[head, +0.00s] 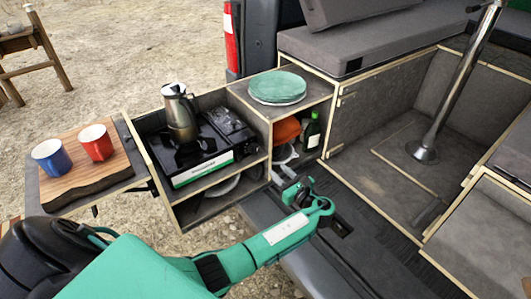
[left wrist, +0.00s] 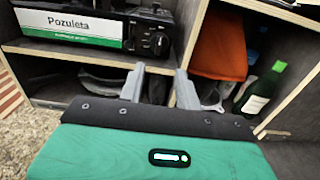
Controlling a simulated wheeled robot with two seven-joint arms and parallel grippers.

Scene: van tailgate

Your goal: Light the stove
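The portable camping stove (head: 203,160) sits on the upper shelf of the pull-out kitchen box, with a steel coffee pot (head: 180,112) standing on its burner. I cannot make out a flame. In the left wrist view the white-and-green front of the stove (left wrist: 68,28) shows at the upper left. Its black round knob (left wrist: 157,42) is at the right end of that front. My left gripper (head: 290,181) is in front of the box, right of the stove and lower than it. Its two fingers (left wrist: 160,84) are apart with nothing between them, below the knob in the wrist view. My right gripper is not in view.
A side board (head: 75,190) carries a blue mug (head: 51,157) and a red mug (head: 96,143). Teal plates (head: 278,87) lie on the box top. An orange item (head: 286,131) and a green bottle (head: 312,131) stand in the right compartment. A metal table leg (head: 455,85) rises inside the van.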

